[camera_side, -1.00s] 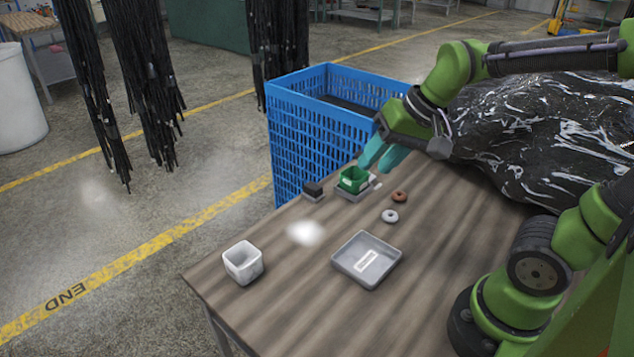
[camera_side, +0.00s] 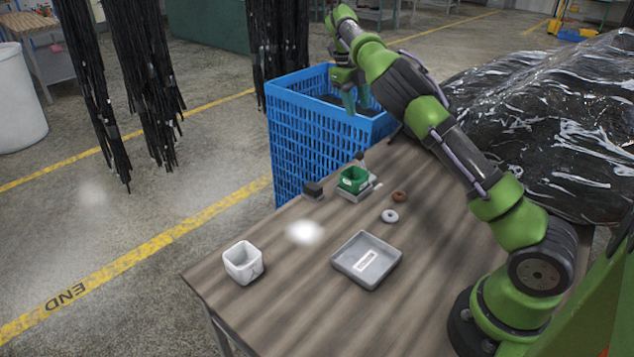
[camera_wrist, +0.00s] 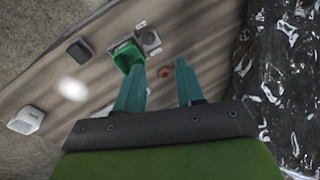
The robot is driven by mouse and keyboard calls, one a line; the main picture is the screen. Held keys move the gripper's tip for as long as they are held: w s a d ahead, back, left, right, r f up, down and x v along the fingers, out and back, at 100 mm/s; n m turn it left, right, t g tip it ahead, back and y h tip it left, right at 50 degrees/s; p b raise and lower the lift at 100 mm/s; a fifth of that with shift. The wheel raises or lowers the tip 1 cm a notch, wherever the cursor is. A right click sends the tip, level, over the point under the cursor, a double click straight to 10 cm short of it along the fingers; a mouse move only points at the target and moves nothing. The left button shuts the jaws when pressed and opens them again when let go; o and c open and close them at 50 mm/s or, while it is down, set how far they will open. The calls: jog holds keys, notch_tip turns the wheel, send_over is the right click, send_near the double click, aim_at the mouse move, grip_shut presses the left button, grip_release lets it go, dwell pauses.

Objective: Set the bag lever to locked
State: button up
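A green box-shaped holder (camera_side: 353,179) sits on a small grey base (camera_side: 349,196) near the table's far edge. A short lever with a dark knob (camera_side: 359,156) sticks up just behind it. The wrist view shows the green holder (camera_wrist: 128,56) and a grey block with a round knob (camera_wrist: 149,38) beside it. I cannot read any locked or unlocked mark. My gripper (camera_side: 356,106) is raised in front of the blue crate, above and behind the holder. Its teal fingers are apart and empty in the wrist view (camera_wrist: 160,68), and do not touch the lever.
The blue crate (camera_side: 310,135) stands behind the table. On the table are a grey tray (camera_side: 343,262), a white cup (camera_side: 242,263), a dark block (camera_side: 313,190), a white ring (camera_side: 390,216) and a brown ring (camera_side: 399,196). A black plastic-wrapped heap (camera_side: 560,130) lies right.

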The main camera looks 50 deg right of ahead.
aim_at(360, 154)
jog(key=f+m, duration=0.1)
jog(key=f, duration=0.4)
jog(key=s+f+m, duration=0.1)
jog(key=f, duration=0.4)
jog(key=d+f+m, duration=0.1)
jog(key=f, duration=0.4)
jog(key=shift+s+f+m+y, duration=0.25)
jog(key=shift+f+m+y, duration=0.05)
jog(key=shift+f+m, duration=0.1)
jog(key=shift+r, duration=0.1)
grip_shut()
